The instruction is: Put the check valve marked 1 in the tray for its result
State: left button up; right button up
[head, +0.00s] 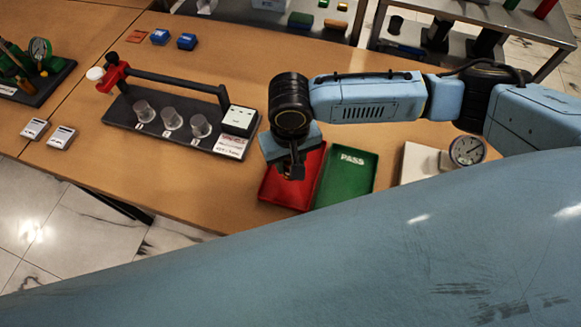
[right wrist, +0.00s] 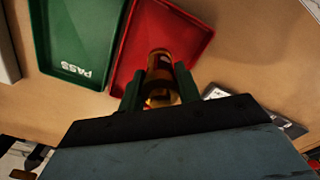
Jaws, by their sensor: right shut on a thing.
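My right gripper (head: 292,174) is over the red tray (head: 312,168), fingers pointing down. In the right wrist view its fingers (right wrist: 158,92) are shut on a brass-coloured check valve (right wrist: 160,68). The valve is over the red tray (right wrist: 196,36); I cannot tell whether it touches the tray floor. Its number mark is not readable. The green tray (head: 348,185), lettered PASS, stands right beside the red one, and it also shows in the right wrist view (right wrist: 80,35); it looks empty. The red tray's label is hidden. My left gripper is not in view.
A black test rig (head: 180,130) with several clear cups and a small white display box (head: 239,120) stands left of the trays. A dial gauge (head: 466,150) stands to the right. Small blue blocks (head: 186,41) lie at the back.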

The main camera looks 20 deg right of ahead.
notch_tip(320, 180, down, 4)
jog(key=shift+r+b, duration=0.15)
jog(key=shift+b, duration=0.25)
jog(key=shift+r, duration=0.1)
jog(key=o, duration=1.1)
jog(key=shift+o, duration=0.2)
notch_tip(320, 180, up, 12)
jog(key=p, duration=0.2)
jog(key=shift+p, duration=0.3)
